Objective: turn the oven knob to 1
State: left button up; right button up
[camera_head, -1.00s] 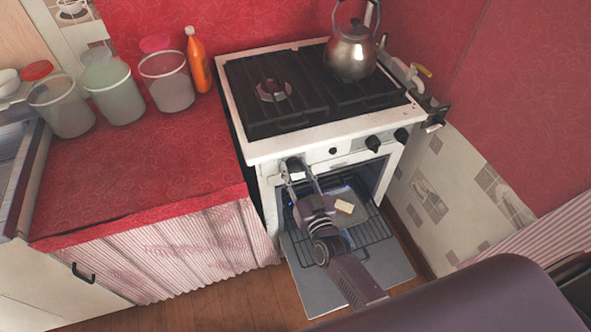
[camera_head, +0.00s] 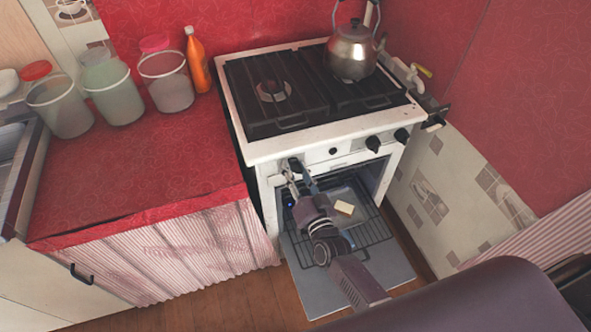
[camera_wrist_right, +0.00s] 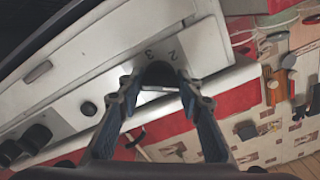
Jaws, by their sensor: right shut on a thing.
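The oven knob (camera_head: 295,163) is a dark knob at the left end of the white stove's front panel. My right gripper (camera_head: 297,174) has its two fingers on either side of it and is shut on it. In the right wrist view the dark knob (camera_wrist_right: 160,71) sits between the fingertips of the gripper (camera_wrist_right: 161,88). The digits 2 and 3 show on the white panel beside the knob; a 1 cannot be made out. The stove (camera_head: 262,152) has its oven door (camera_head: 311,284) open below the arm. My left gripper is not in view.
Two more dark knobs (camera_head: 373,144) (camera_head: 401,135) are at the panel's right. A metal kettle (camera_head: 352,52) stands on the hob. A pale block (camera_head: 344,208) lies inside the oven. Jars and an orange bottle (camera_head: 198,65) stand on the red counter (camera_head: 140,170) at left.

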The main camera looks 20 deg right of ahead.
jog(key=o, duration=1.2)
jog(key=shift+c, duration=0.2)
jog(key=s, duration=1.2)
jog(key=shift+d, duration=0.2)
